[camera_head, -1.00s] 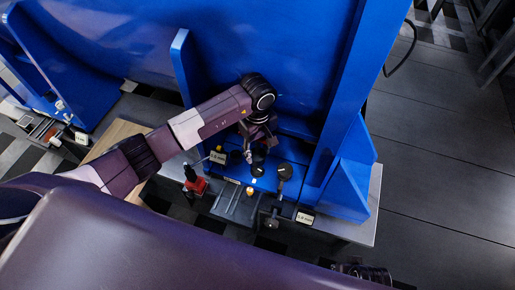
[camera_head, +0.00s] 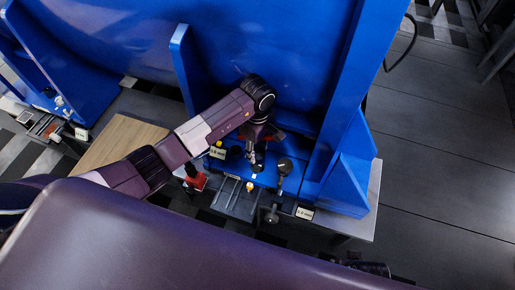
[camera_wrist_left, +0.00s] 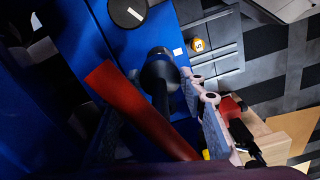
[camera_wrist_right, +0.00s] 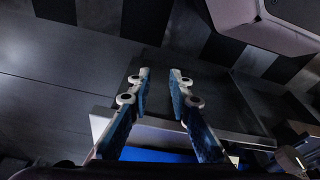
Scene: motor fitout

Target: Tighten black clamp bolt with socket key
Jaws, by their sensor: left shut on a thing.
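My left gripper (camera_head: 257,154) is over the blue fixture in the head view. In the left wrist view the gripper (camera_wrist_left: 190,110) is shut on the socket key (camera_wrist_left: 130,100), whose long red part slants across the jaws. A black round head on a stem (camera_wrist_left: 160,72) stands close beside the red part. I cannot tell whether it is the key's socket end or the black clamp bolt, nor whether the key is seated. Another black round head (camera_head: 284,165) stands to the right on the fixture. My right gripper (camera_wrist_right: 157,85) is open and empty.
A grey tray with slender rods (camera_head: 233,197) and a yellow piece (camera_head: 250,187) lie in front of the fixture. A red holder (camera_head: 196,180) stands left, near a wooden board (camera_head: 120,143). Tall blue walls (camera_head: 345,110) rise behind and right. Open floor lies at right.

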